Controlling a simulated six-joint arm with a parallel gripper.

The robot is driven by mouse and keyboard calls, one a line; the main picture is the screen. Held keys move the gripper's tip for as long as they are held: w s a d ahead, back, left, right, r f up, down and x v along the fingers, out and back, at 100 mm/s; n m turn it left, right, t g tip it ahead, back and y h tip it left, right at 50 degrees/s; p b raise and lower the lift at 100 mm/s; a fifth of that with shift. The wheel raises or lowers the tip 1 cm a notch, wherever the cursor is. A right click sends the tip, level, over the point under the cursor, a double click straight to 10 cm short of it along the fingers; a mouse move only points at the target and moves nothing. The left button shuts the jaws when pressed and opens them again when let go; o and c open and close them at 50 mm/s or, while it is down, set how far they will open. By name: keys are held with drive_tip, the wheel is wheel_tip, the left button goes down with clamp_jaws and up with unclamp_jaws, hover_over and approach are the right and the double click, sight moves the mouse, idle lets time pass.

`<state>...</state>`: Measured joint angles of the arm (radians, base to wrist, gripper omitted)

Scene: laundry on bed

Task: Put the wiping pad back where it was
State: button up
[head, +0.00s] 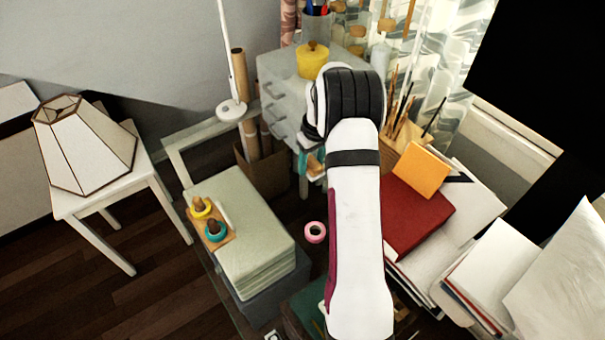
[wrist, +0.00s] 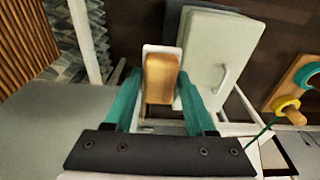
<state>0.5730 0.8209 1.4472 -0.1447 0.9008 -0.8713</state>
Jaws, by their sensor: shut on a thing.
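The wiping pad (wrist: 160,78) looks like a tan block with a white part showing around its far end. It sits between the two teal fingers of my gripper (wrist: 158,92) in the wrist view, and the gripper is shut on it. In the head view my gripper (head: 312,162) is partly hidden behind my white arm, in front of the pale drawer unit. A bit of tan beside the teal finger there looks like the pad. I cannot tell whether the pad touches anything below.
A pale green stack (head: 250,250) carries a wooden board with yellow and teal rings (head: 210,218). A pink tape roll (head: 315,232) lies right of it. The drawer unit (head: 285,95) holds a yellow pot (head: 312,62). A red book (head: 415,215) and papers lie at right.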

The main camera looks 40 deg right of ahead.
sight(302, 181)
drive_tip(key=shift+w+a+f, duration=0.3)
drive_tip(key=shift+w+f, duration=0.1)
drive_tip(key=shift+w, duration=0.15)
drive_tip(key=shift+w+a+f, duration=0.3)
drive_tip(key=shift+w+f, duration=0.1)
drive_tip(key=shift+w, duration=0.15)
drive_tip(key=shift+f, duration=1.95)
drive_tip(key=o, duration=1.3)
drive_tip(key=shift+f, duration=0.15)
